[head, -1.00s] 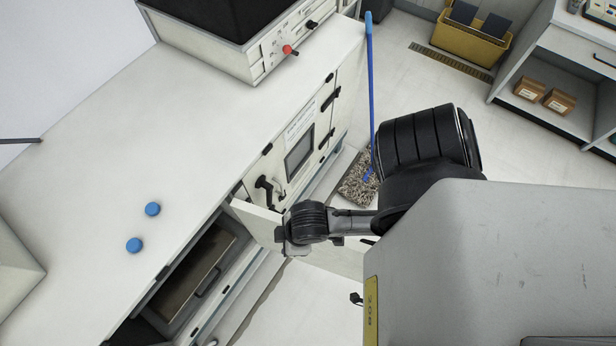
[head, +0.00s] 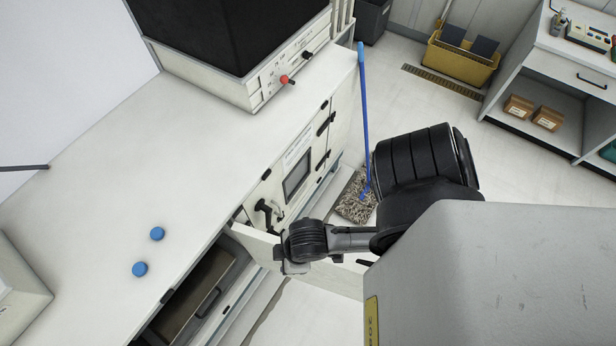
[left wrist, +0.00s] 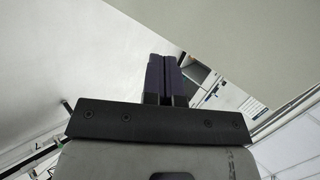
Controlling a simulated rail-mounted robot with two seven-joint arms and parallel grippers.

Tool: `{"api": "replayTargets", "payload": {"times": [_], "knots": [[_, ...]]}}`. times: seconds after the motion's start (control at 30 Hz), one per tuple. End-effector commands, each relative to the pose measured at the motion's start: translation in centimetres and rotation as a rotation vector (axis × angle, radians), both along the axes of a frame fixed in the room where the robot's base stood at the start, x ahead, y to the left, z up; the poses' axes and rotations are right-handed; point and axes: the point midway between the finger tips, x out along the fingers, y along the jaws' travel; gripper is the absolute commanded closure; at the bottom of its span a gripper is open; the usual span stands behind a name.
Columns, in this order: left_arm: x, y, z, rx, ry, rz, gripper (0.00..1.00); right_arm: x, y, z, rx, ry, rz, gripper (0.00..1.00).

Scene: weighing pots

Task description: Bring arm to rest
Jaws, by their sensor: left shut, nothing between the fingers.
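My left gripper (left wrist: 165,70) shows in the left wrist view as two dark fingers side by side, shut and empty. Pale flat surfaces surround it there, with part of a labelled panel (left wrist: 238,104) to the right. In the head view a dark arm of mine reaches from the right toward the white cabinet, its end beside an open cabinet door (head: 256,240). Its fingers are hidden there, and I cannot tell whether it touches the door. My right gripper is not identifiable in either view.
Two blue caps (head: 157,234) lie on the long white countertop (head: 110,180). An open compartment (head: 200,293) holds a dark tray. A blue-handled mop (head: 356,195) stands beside the cabinet.

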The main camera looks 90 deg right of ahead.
Motion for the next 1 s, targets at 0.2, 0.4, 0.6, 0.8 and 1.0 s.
{"api": "replayTargets", "payload": {"times": [0.2, 0.4, 0.6, 0.8, 1.0], "knots": [[5.4, -1.0, 1.5, -0.109, -0.115, 0.329, 1.0, 0.0, 0.2, 0.1, 0.006, -0.001, -0.003, 0.57], [15.0, 0.7, 6.1, -0.255, -0.127, 0.967, 1.0, 0.1, 0.3, 0.1, 0.01, -0.002, -0.006, 0.57], [23.3, 8.6, 9.0, -0.262, -0.031, 1.677, 1.0, 0.1, 0.3, 0.1, 0.009, -0.002, -0.007, 0.57], [25.9, 16.2, 10.6, -0.138, 0.229, 2.28, 1.0, 0.1, 0.2, 0.1, 0.009, -0.002, -0.006, 0.57], [25.3, 19.6, 13.3, 0.035, 0.648, 2.636, 1.0, 0.1, 0.1, 0.1, 0.002, -0.002, -0.002, 0.57]]}}
